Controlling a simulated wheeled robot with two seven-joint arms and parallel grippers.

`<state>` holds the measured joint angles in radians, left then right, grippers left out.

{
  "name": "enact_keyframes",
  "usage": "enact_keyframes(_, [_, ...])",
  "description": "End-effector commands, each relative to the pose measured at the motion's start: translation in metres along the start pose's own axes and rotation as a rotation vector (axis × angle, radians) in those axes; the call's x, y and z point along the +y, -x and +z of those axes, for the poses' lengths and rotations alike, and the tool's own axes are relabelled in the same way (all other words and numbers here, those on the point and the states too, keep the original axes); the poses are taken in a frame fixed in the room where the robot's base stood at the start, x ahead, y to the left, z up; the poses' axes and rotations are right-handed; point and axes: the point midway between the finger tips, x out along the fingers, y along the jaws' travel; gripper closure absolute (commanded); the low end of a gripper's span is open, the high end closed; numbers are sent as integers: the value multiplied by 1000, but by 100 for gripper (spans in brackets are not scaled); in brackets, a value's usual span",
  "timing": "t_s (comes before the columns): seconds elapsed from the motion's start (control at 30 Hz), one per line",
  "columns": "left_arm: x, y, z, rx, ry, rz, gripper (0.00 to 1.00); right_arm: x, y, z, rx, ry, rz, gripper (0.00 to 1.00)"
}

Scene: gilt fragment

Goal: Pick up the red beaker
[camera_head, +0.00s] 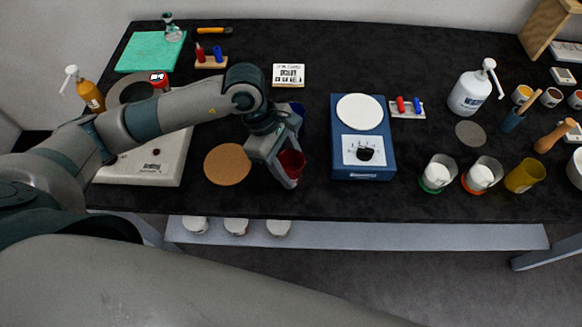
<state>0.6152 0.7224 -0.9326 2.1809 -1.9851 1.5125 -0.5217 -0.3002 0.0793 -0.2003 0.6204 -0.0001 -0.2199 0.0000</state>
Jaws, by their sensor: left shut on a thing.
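The red beaker (293,163) is near the front edge of the black bench, between a round cork mat and a blue scale. My left gripper (282,167) reaches down over it from the upper left and is shut on it, with a finger across its left side. The gripper hides part of the beaker. I cannot tell whether the beaker's base touches the bench. My right gripper is not in view.
The cork mat (228,164) lies left of the beaker; the blue scale (362,171) stands right. Green-, orange- and yellow-marked beakers (525,176) stand at the front right. A blue object (297,108) is partly hidden behind my gripper.

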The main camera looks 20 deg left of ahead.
Motion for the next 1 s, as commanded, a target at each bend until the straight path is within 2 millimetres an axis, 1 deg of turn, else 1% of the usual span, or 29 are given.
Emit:
enact_keyframes(0.37, [0, 2, 1, 0, -1, 1, 78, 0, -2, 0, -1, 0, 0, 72])
enact_keyframes(0.57, [1, 8, 3, -1, -1, 2, 78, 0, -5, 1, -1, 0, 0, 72])
enact_keyframes(0.77, [1, 17, 7, 0, -2, 3, 78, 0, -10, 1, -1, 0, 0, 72])
enact_keyframes(1.0, [1, 34, 14, 0, -3, 3, 78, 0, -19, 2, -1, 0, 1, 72])
